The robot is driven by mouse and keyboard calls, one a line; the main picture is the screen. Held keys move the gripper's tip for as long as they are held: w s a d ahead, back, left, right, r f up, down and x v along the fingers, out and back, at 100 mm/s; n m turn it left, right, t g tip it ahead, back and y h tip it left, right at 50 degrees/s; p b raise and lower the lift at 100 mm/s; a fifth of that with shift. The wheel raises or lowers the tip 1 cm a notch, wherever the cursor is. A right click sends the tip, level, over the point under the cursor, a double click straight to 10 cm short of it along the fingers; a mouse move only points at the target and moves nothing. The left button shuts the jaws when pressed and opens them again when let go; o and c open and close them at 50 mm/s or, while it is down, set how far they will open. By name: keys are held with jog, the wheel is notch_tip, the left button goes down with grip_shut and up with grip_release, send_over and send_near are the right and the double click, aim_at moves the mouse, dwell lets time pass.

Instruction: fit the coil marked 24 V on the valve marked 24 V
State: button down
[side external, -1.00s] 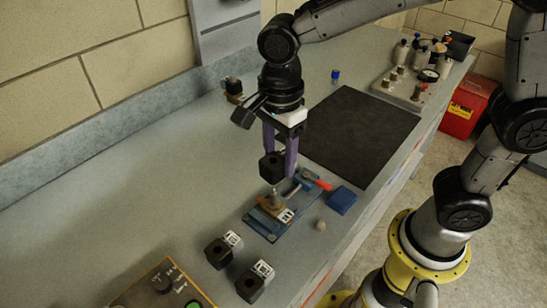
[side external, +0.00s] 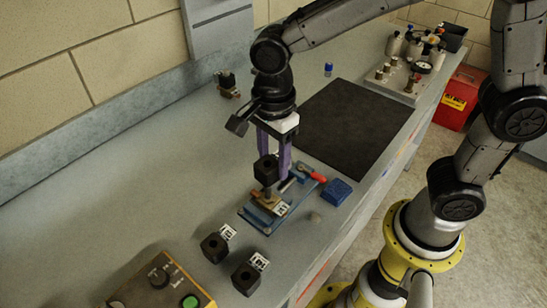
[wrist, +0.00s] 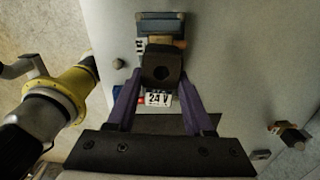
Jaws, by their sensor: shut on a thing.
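My gripper (side external: 272,167) is shut on a black coil (side external: 265,170), which it holds upright between its purple fingers. In the wrist view the coil (wrist: 160,68) has a round bore in its top, and a white label reading 24 V (wrist: 158,99) shows beside it. Below the coil is a valve (side external: 265,199) with a brass body and an upright stem, on a blue plate (side external: 253,218). The coil is over the stem; I cannot tell whether the stem tip is inside the bore. The valve's label (side external: 281,208) is too small to read.
Two more black coils with white labels (side external: 214,247) (side external: 247,278) stand in front. A control box with a green button (side external: 190,301) is at the front. A dark mat (side external: 355,125) is behind.

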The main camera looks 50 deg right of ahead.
jog(key=shift+f, duration=0.75)
jog(key=shift+f, duration=1.95)
jog(key=shift+f, duration=0.35)
grip_release()
jog(key=shift+r, duration=3.5)
jog(key=shift+d, duration=0.1)
